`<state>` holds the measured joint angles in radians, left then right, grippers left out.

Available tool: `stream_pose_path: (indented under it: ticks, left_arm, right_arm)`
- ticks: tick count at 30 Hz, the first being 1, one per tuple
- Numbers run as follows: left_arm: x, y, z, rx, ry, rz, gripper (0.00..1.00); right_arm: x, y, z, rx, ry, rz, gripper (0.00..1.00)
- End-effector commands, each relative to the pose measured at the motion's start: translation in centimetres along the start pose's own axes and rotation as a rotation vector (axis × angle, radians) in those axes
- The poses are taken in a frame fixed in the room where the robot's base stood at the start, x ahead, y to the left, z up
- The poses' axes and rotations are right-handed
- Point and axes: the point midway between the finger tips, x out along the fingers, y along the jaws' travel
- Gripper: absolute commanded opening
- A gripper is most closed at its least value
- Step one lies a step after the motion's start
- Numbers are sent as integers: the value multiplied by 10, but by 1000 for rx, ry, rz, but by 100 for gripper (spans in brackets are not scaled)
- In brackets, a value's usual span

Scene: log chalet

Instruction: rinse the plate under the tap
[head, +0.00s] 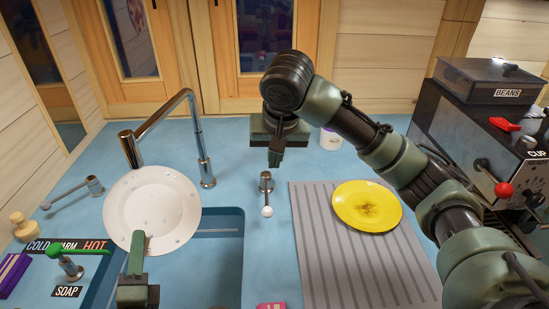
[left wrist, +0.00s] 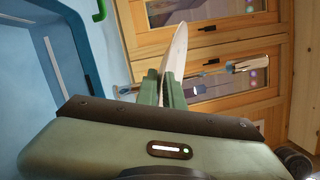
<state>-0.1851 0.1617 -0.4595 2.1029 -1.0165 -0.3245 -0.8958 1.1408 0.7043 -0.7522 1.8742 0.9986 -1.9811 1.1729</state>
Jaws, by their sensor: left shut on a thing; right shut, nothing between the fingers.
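A white plate (head: 152,209) with small pale spots is held tilted over the left part of the sink (head: 215,255). My left gripper (head: 138,255) is shut on its near rim. In the left wrist view the plate (left wrist: 177,50) shows nearly edge-on between the fingers (left wrist: 162,92). The chrome tap (head: 203,150) bends left, and its spout end (head: 126,135) is above the plate's far left rim. I see no clear water stream. My right gripper (head: 276,152) is shut and empty, pointing down just behind a small lever with a white knob (head: 267,211).
A yellow plate (head: 367,206) with a brown stain lies on the grey ribbed draining mat (head: 315,265). A coffee machine (head: 465,140) with a BEANS box (head: 488,82) stands right. A soap pump (head: 68,262) and a COLD/WARM/HOT label (head: 65,246) are left of the sink.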

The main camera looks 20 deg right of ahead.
Motion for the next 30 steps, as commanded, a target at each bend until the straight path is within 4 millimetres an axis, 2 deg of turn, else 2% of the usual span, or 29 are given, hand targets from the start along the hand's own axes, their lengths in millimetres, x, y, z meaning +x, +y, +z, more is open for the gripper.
stream_pose_path:
  ticks: [10,30]
  left_arm:
    - [-2,-2,-3,-2,0,-2,0]
    - [-40,-18,-37,-2,0,-2,0]
  right_arm:
    - [1,0,0,0,0,0,0]
    - [15,1,6,0,0,0,0]
